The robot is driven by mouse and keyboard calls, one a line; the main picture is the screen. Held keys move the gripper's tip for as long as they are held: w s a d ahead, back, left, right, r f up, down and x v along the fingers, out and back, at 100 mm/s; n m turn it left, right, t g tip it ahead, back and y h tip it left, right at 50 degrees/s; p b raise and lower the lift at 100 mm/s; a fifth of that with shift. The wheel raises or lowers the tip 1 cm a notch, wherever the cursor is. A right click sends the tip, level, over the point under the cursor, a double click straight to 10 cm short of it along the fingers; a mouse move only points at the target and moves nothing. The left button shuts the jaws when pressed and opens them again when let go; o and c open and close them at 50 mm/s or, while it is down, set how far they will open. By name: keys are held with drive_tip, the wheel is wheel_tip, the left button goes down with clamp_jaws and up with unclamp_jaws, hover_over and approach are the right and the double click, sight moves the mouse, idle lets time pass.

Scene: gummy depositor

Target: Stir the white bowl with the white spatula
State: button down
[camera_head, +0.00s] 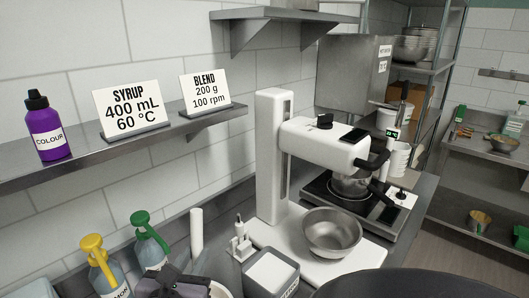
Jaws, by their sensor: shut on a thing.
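The white spatula (197,233) shows as a plain white shaft standing nearly upright near the bottom of the view. My gripper (182,284) is at the bottom edge, dark grey, shut on the spatula; the fingertips are hard to make out. A white round rim at the bottom edge, just right of my gripper, looks like the white bowl (222,291). Most of the bowl is hidden by my gripper and cut off by the picture edge. The spatula's lower end is hidden, so I cannot tell whether it is inside the bowl.
Bottles with yellow (94,252) and green (148,230) pump tops stand left of my gripper. To the right are a grey tub of white contents (271,272), a steel bowl (332,232) and a white mixer (325,145). A wall shelf (110,150) hangs above.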

sight(195, 218)
drive_tip(key=r+p, duration=0.2)
drive_tip(key=w+r+p, duration=0.1)
drive_tip(key=r+p, duration=0.1)
drive_tip(key=r, duration=0.1)
drive_tip(key=w+r+p, duration=0.1)
drive_tip(key=r+p, duration=0.1)
drive_tip(key=r, duration=0.1)
drive_tip(key=shift+d+r, duration=0.15)
drive_tip(key=shift+d, duration=0.05)
wheel_tip(195, 218, up, 5)
drive_tip(key=p, duration=0.4)
idle(0.4)
